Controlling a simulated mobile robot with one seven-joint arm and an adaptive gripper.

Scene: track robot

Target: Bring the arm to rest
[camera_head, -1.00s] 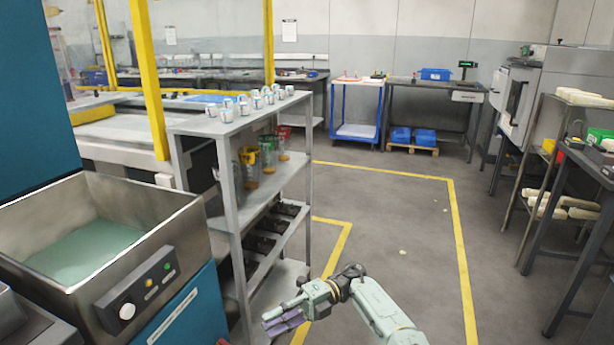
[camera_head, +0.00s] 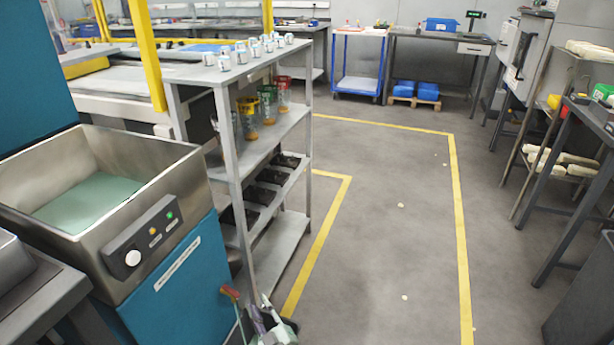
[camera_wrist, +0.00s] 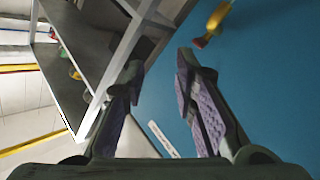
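My gripper (camera_head: 262,322) is at the bottom edge of the head view, low beside the blue machine and the foot of the grey shelf; most of my arm is out of the picture. In the wrist view my gripper (camera_wrist: 160,75) has its two purple-padded fingers apart with nothing between them. A small red and yellow object (camera_head: 231,293) shows near the gripper in the head view, against the blue machine. It also shows in the wrist view (camera_wrist: 214,24), beyond the fingertips. I cannot tell what it is or what supports it.
The blue machine (camera_head: 185,295) with a steel basin stands at the left. The grey shelf (camera_head: 268,158) beside it holds small white containers, glasses and dark bins. Open floor (camera_head: 395,225) with yellow lines lies at the centre. A dark bench (camera_head: 585,180) stands at the right.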

